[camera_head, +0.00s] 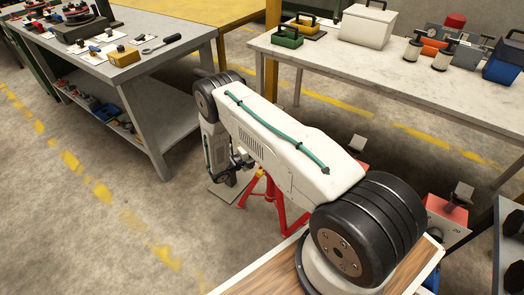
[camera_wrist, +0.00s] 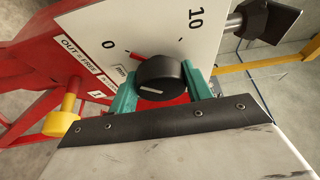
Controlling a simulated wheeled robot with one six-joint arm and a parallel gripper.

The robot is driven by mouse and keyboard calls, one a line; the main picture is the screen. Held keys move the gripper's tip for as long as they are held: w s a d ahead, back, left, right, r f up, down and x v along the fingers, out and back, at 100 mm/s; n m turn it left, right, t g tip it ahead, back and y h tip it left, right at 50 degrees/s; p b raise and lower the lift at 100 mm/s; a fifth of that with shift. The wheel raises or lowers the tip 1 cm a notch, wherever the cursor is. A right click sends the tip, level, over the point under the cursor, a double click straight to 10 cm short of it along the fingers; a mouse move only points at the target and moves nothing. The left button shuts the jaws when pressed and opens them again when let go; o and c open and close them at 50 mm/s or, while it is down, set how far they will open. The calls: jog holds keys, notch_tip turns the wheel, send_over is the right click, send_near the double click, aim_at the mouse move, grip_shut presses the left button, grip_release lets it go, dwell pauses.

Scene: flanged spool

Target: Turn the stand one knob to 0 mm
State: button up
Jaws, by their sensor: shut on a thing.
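The black knob (camera_wrist: 160,80) of the stand sits on a white dial plate (camera_wrist: 160,32) marked 0 at left and 10 at right, with "mm" beside it. A short white line shows on the knob's lower face, running nearly level in the picture; I cannot tell which scale value it marks. My gripper (camera_wrist: 161,88) is shut on the knob, one teal finger on each side. In the head view my gripper (camera_head: 229,179) is small and dark beside the red stand (camera_head: 276,205), largely hidden by my arm; the knob cannot be made out there.
A yellow knob (camera_wrist: 62,116) sticks out at left, near a label reading "OUT = FREE". A black-ended rod (camera_wrist: 268,22) juts out at upper right. In the head view, a grey workbench (camera_head: 135,65) stands at left and a pale table (camera_head: 400,75) with boxes at right.

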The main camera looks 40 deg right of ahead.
jog(key=o, duration=1)
jog(key=shift+c, duration=0.2)
jog(key=a, duration=0.7)
jog(key=shift+w+a, duration=0.2)
jog(key=shift+a, duration=0.15)
